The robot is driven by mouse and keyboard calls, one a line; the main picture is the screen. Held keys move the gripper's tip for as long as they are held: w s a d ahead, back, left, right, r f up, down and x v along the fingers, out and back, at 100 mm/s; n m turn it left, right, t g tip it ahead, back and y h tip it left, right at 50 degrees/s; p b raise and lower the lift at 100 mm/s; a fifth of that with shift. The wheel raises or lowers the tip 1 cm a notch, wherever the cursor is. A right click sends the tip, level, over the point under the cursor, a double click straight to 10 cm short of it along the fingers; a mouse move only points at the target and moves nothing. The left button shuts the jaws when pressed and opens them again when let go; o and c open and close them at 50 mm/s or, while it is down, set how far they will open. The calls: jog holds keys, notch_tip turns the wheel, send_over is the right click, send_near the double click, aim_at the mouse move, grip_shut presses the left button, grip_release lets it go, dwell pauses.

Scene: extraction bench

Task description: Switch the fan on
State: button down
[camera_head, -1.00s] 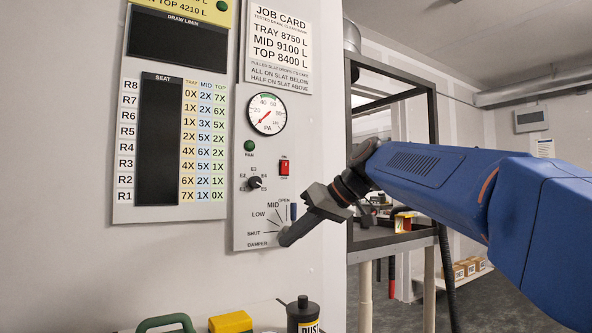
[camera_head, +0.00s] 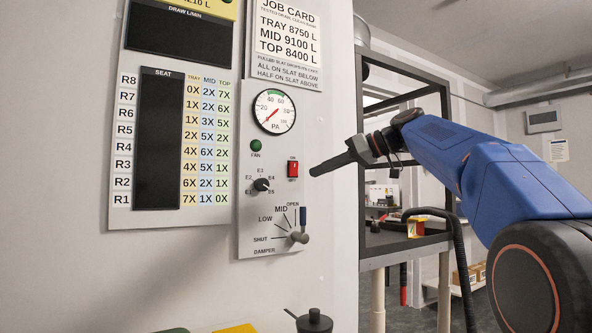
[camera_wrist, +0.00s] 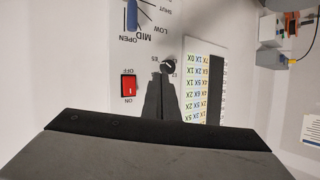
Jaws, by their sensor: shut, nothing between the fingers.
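The fan switch (camera_head: 292,169) is a red rocker marked ON above and OFF below, on the grey control panel (camera_head: 262,222). It also shows in the wrist view (camera_wrist: 129,87), upside down. I cannot tell which way the rocker is tipped. A dark green lamp (camera_head: 256,146) labelled FAN sits to its upper left. My gripper (camera_head: 312,173) is shut and empty, its tips pointing left just right of the switch in the head view. The size of the gap to the panel is unclear.
The PA gauge (camera_head: 274,111) sits above, its red needle low. A selector knob (camera_head: 262,185) is left of the switch. The damper lever (camera_head: 303,216), blue-handled, points to OPEN below. A dark metal frame (camera_head: 403,249) stands at the right.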

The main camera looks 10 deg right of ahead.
aim_at(294, 169)
jog(key=w+a+r, duration=0.1)
jog(key=w+a, duration=0.1)
jog(key=w, duration=0.6)
jog(key=shift+w+a+r, duration=0.15)
jog(key=shift+a+r, duration=0.05)
jog(key=shift+a, duration=0.2)
jog(key=shift+w, duration=0.1)
dwell(2.0)
